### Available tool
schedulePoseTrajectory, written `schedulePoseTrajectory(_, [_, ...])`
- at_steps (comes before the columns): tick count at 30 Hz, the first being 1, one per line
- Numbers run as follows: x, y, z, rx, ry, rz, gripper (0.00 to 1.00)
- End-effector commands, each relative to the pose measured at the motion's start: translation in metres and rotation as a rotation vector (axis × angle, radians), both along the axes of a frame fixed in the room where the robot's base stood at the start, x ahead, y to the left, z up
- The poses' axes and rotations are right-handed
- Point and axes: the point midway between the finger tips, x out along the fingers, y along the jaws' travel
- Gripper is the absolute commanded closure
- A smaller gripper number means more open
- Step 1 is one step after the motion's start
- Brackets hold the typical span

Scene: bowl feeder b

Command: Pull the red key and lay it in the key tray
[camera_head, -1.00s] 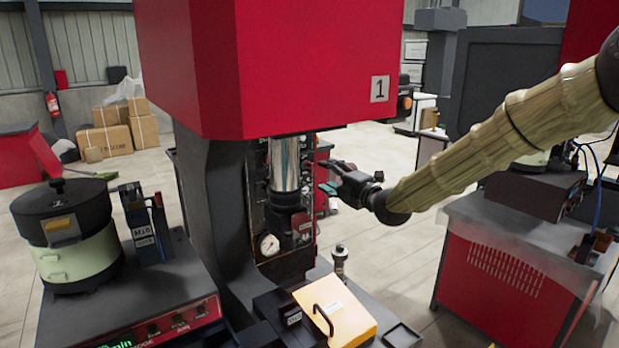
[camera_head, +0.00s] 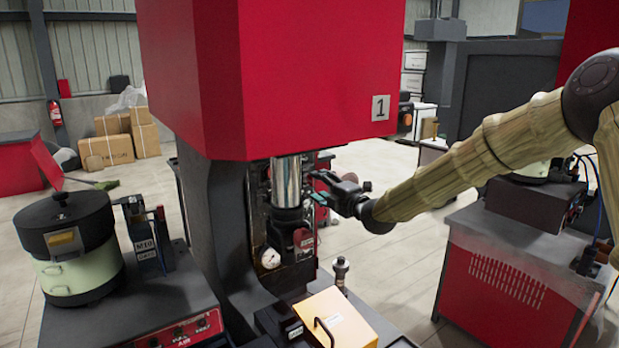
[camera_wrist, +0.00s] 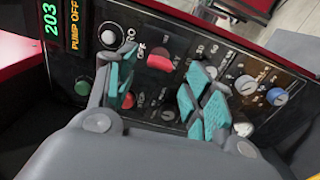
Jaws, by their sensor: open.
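A red piece (camera_wrist: 160,61), which looks like the red key, sits on the dark control panel (camera_wrist: 88,18) in the wrist view. It lies just beyond and between the teal-padded fingers of my gripper (camera_wrist: 163,78), which are spread apart with nothing held. I cannot tell whether either finger touches it. In the camera_head view my gripper (camera_head: 316,186) is beside the press column, close to the panel on its right. The red key is too small to make out there. I cannot make out the key tray clearly in this view.
The big red press head (camera_head: 270,80) hangs above my gripper, with a shiny cylinder (camera_head: 287,180) to its left. A yellow box with a handle (camera_head: 345,322) and a small post (camera_head: 341,272) stand below. Knobs and buttons (camera_wrist: 245,85) crowd the panel.

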Motion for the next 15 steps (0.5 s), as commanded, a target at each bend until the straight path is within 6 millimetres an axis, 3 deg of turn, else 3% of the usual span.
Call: schedulePoseTrajectory(15, [0.036, 0.026, -0.001, -0.001, 0.0, -0.001, 0.48])
